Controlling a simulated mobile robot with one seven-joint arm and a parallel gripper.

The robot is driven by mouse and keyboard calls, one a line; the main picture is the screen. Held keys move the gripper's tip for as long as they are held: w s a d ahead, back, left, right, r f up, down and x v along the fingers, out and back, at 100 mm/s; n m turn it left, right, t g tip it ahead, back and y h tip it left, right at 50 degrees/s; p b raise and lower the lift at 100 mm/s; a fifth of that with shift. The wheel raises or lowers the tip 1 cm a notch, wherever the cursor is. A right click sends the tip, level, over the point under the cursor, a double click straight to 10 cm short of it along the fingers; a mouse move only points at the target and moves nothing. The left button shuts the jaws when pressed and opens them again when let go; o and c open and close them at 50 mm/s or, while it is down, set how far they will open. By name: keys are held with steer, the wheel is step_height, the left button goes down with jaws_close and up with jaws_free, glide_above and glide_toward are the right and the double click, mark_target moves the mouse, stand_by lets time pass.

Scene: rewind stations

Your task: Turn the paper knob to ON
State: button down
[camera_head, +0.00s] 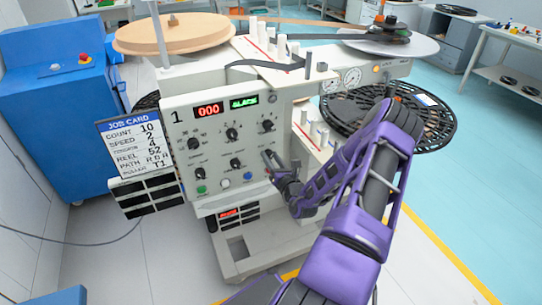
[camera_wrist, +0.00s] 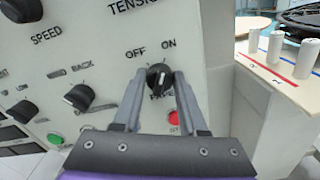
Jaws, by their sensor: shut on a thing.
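The paper knob (camera_wrist: 158,75) is a black dial on the white panel, below the printed words OFF and ON. Its label beneath is partly covered by my gripper. My gripper (camera_wrist: 160,82) has its two grey fingers on either side of the knob and is shut on it. A small light mark shows on the knob, but I cannot tell exactly which word it points to. In the head view my gripper (camera_head: 270,158) reaches the right side of the control panel (camera_head: 215,150), and it hides the knob there.
A red button (camera_wrist: 174,117) sits just below the knob, close to the right finger. Other black knobs, including a back knob (camera_wrist: 79,97), are to the left. White posts (camera_wrist: 276,46) stand on a deck at right. A job card (camera_head: 135,145) hangs left of the panel.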

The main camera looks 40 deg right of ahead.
steer(key=shift+f, duration=0.1)
stand_by(0.3)
steer(key=shift+c, duration=2.2)
jaws_free()
steer(key=shift+s, duration=0.1)
steer(key=v, duration=1.7)
steer(key=shift+s, duration=0.2)
